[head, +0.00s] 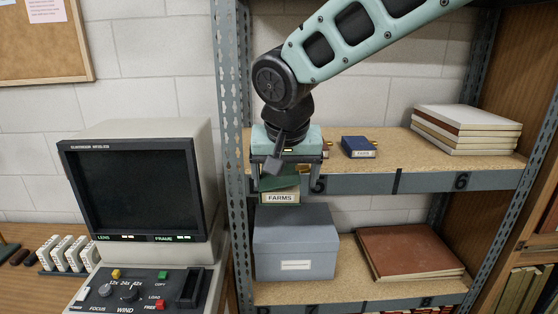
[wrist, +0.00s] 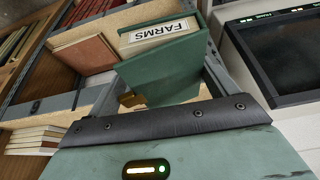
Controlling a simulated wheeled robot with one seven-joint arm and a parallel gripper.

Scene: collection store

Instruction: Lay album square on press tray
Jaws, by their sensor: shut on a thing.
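My gripper (head: 286,172) points down in front of the upper shelf and is shut on a green case or small box (head: 278,184) with a cream end labelled FARMS. The same green item (wrist: 168,70) fills the middle of the wrist view, with a small brass-coloured part near its lower corner. It hangs above the grey box, and I cannot tell its exact depth from the shelf edge. A large red-brown album (head: 410,252) lies flat on the lower shelf at right. No press tray can be made out in either view.
A grey lidded box (head: 295,242) stands on the lower shelf. The upper shelf (head: 400,165) bears a small blue box (head: 358,147) and a stack of pale books (head: 466,130). Metal uprights flank the shelves. A microfilm reader (head: 135,190) stands at left.

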